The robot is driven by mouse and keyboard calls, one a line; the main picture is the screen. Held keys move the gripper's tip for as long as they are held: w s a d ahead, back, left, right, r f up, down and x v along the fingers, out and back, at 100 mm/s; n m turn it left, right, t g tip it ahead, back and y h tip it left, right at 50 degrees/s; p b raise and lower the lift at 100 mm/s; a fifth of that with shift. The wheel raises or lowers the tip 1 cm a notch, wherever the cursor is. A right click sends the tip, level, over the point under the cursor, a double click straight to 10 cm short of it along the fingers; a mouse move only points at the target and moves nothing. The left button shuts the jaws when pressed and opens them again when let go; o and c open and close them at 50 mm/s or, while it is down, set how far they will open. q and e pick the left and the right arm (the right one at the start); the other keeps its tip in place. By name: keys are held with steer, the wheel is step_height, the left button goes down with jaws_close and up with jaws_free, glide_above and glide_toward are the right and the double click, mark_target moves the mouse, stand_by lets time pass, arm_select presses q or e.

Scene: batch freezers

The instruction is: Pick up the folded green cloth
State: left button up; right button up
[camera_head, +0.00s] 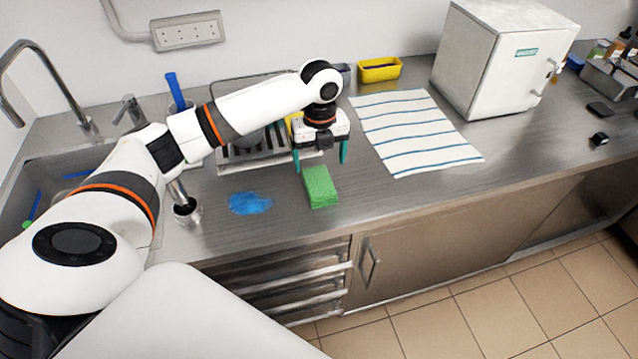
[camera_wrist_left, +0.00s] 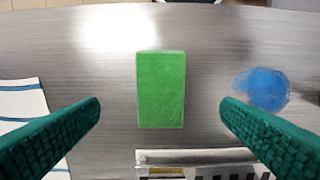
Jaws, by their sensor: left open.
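The folded green cloth (camera_head: 320,187) lies flat on the steel counter, near its front edge, as a small thick rectangle. In the left wrist view the green cloth (camera_wrist_left: 161,89) sits in the middle, ahead of the fingertips. My left gripper (camera_head: 321,160) hangs above and just behind the cloth, with its green fingers pointing down. Its jaws are apart in the left wrist view (camera_wrist_left: 160,107), one finger on each side, and nothing is between them. The cloth is not touched in that view. My right gripper is not in view.
A blue spill (camera_head: 250,203) lies left of the cloth. A striped towel (camera_head: 415,132) lies to the right, with a white box freezer (camera_head: 500,58) beyond it. A dish rack (camera_head: 262,150) stands behind, and a metal cup (camera_head: 187,210) and sink are at left. Counter right of the cloth is clear.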

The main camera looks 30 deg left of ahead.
mark_target(319, 182)
arm_select(q)
step_height(319, 182, down, 3)
steer(key=shift+r, duration=0.15)
step_height(319, 182, down, 4)
steer(key=shift+a+f+p, duration=0.15)
steer(key=shift+p, duration=0.95)
steer(key=shift+f, duration=0.45)
steer(key=c, duration=1.1)
steer(key=shift+o, duration=0.2)
step_height(319, 182, up, 9)
steer(key=shift+w+f+b, duration=0.1)
steer(key=shift+b, duration=0.9)
steer(key=shift+r, duration=0.65)
steer(key=o, duration=0.4)
steer(key=c, duration=0.3)
